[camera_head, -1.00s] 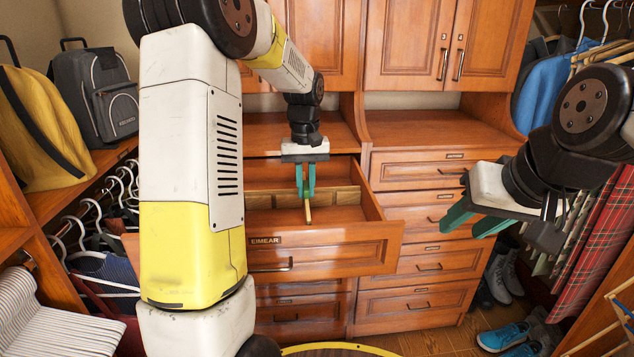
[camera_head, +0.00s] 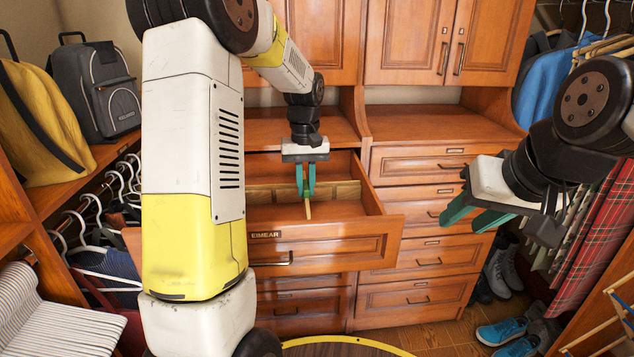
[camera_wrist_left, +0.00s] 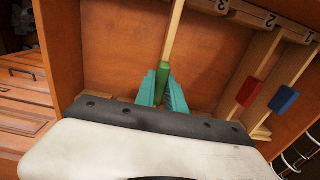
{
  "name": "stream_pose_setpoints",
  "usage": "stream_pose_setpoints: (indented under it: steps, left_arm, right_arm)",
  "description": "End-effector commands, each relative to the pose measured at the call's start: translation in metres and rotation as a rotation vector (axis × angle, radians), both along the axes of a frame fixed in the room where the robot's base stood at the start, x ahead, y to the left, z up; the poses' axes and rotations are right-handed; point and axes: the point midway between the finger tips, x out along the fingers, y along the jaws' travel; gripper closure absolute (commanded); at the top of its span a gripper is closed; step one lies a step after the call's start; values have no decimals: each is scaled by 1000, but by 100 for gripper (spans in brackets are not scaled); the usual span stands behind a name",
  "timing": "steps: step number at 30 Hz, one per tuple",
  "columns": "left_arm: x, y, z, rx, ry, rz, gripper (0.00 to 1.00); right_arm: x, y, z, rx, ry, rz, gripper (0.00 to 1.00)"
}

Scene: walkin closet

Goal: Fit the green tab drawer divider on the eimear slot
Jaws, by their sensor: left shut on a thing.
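The green tab divider (camera_wrist_left: 173,35) is a thin pale wooden strip with a green tab (camera_wrist_left: 162,82). My left gripper (camera_wrist_left: 161,92) is shut on it at the tab, inside the open drawer. In the head view my left gripper (camera_head: 306,181) points down into the drawer labelled EIMEAR (camera_head: 265,235), and a short pale end of the divider (camera_head: 308,210) shows below the fingers. In the left wrist view the strip runs up left of the slot piece marked 3 (camera_wrist_left: 221,5); its far end is cut off. My right gripper (camera_head: 480,215) is open and empty, right of the drawer.
Slot pieces marked 2 (camera_wrist_left: 270,19) and 1 lie further right in the wrist view. Dividers with a red tab (camera_wrist_left: 247,92) and a blue tab (camera_wrist_left: 284,99) sit there. Closed drawers (camera_head: 425,225) stand to the right of the open one.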

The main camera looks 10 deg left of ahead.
Motion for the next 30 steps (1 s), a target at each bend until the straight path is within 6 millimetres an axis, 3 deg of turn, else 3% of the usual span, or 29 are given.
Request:
stream_pose_setpoints:
  steps: [30]
  left_arm:
    - [0, 0, -23, 0, 0, 0, 100]
  right_arm:
    - [0, 0, 0, 0, 0, 0, 60]
